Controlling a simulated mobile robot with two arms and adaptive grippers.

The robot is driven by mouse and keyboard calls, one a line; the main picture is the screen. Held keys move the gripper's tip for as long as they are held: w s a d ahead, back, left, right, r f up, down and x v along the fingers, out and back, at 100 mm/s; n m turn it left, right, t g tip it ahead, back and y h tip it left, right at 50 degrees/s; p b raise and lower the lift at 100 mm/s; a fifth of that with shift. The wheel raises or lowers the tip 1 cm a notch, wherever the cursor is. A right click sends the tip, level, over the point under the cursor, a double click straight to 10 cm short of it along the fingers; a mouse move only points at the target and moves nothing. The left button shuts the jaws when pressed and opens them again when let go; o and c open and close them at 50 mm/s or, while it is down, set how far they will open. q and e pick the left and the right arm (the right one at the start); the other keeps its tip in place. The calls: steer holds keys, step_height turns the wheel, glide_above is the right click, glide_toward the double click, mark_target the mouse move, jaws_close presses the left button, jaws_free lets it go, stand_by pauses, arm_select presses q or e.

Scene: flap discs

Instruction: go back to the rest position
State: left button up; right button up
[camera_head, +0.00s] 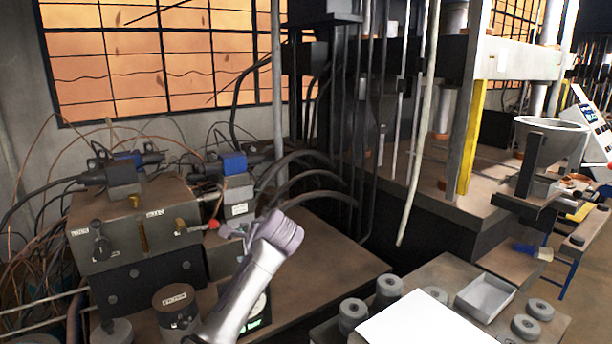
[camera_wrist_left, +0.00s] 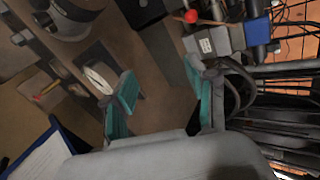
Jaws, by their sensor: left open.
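My left arm rises from the bottom of the head view, and my left gripper (camera_head: 228,231) is beside the machine block with its blue-topped valve. The gripper is small and partly hidden by my wrist there. In the left wrist view the two teal-padded fingers (camera_wrist_left: 162,88) stand wide apart with nothing between them. My right gripper is in neither view. Several grey discs with centre holes (camera_head: 540,308) lie on the bench at the lower right, well away from the left gripper.
The machine block (camera_head: 140,225) with hoses and cables stands close to the left gripper. A white open box (camera_head: 486,297) and a white sheet (camera_head: 425,322) lie on the lower right bench. A dark press (camera_head: 480,215) stands behind. The brown tabletop (camera_head: 325,262) right of my arm is clear.

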arm_select(q)
steer(key=s+a+f+n+g+h, duration=0.2)
steer(key=s+f+n+g+h, duration=0.3)
steer(key=s+f, duration=1.9)
steer(key=s+a+n+h, duration=0.1)
steer(key=s+a+n, duration=0.15)
steer(key=s, duration=1.05)
steer(key=s+a+n+h, duration=0.1)
steer(key=s+n, duration=0.3)
steer(key=s, duration=0.9)
step_height(320, 180, down, 25)
steer(key=g, duration=0.2)
steer(key=s+a+f+g, duration=0.1)
steer(key=s+a+f, duration=0.1)
steer(key=s+f, duration=1.5)
steer(key=shift+a+f+y, duration=0.3)
steer(key=shift+a+f, duration=0.1)
steer(key=shift+f, duration=0.35)
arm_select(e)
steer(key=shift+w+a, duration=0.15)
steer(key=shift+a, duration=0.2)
